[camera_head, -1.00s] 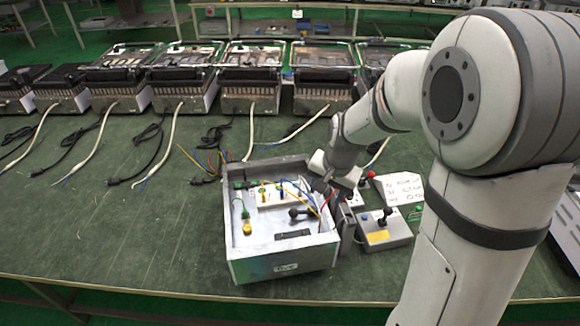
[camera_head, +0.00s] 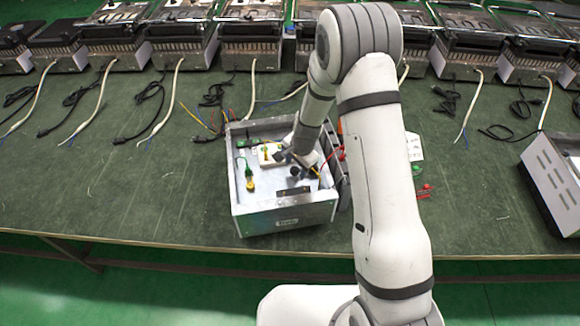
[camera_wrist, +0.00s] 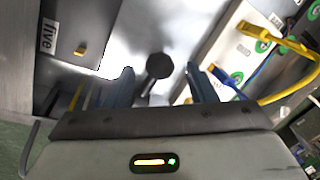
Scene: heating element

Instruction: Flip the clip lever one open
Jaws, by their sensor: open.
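An open grey metal box (camera_head: 285,220) stands on the green table. Inside it a white terminal block (camera_head: 268,154) lies near the back, partly hidden by my arm. In the wrist view this block shows at the right, with a yellow clip lever (camera_wrist: 258,33), a blue clip lever (camera_wrist: 223,76) and green round marks. I cannot tell which lever is number one. My gripper (camera_wrist: 160,74) is open and empty over the box. A dark round knob (camera_wrist: 158,65) shows between its fingers, apart from both. In the head view my gripper is partly hidden by my arm.
A yellow-and-green plug (camera_head: 250,180) and a black bar (camera_head: 293,191) lie in the box's left and front.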

